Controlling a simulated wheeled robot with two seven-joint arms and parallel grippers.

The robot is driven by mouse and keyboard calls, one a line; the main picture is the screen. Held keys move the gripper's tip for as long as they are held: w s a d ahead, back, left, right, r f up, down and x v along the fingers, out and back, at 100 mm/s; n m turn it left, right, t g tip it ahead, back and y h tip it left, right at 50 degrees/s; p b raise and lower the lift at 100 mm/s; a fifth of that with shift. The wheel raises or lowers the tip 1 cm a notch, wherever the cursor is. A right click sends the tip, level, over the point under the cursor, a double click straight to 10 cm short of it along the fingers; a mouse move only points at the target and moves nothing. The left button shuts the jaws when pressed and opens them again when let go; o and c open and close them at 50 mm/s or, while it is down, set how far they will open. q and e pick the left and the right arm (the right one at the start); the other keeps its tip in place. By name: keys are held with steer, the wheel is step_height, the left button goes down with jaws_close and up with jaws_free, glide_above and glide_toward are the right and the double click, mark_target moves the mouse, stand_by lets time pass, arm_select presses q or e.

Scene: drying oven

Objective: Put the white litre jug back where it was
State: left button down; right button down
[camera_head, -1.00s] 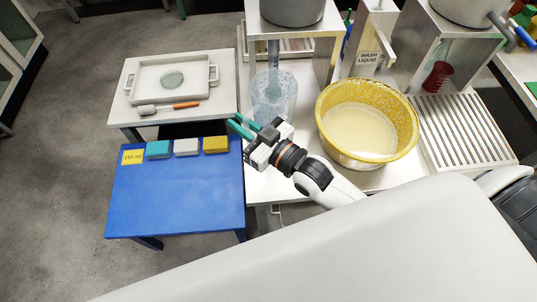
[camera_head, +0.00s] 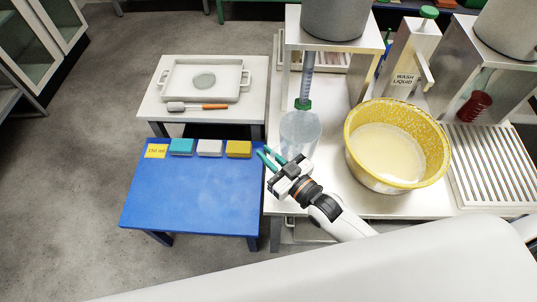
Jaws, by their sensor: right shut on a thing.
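The white litre jug (camera_head: 300,136) is a pale, see-through vessel. It stands upright at the left side of the metal worktop, just below and in front of the green-tipped outlet (camera_head: 304,104) of a tank. My right gripper (camera_head: 270,158), with teal fingers, is at the jug's lower left front and is shut on it. The exact grip, likely at a handle, is hard to make out. I cannot tell whether the jug's base touches the worktop. My left gripper is not in view.
A yellow bowl (camera_head: 398,112) of pale liquid stands close right of the jug. A wash-liquid dispenser (camera_head: 409,60) stands behind it. Left is a blue table (camera_head: 190,205) with teal, white and yellow blocks; beyond it, a white tray (camera_head: 165,85). The blue table's front is clear.

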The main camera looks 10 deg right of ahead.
steer(key=shift+f, duration=0.15)
steer(key=c, duration=1.4)
jaws_free()
steer(key=shift+s+r, duration=0.1)
steer(key=shift+r, duration=0.1)
steer(key=v, duration=1.2)
steer(key=shift+b, duration=0.4)
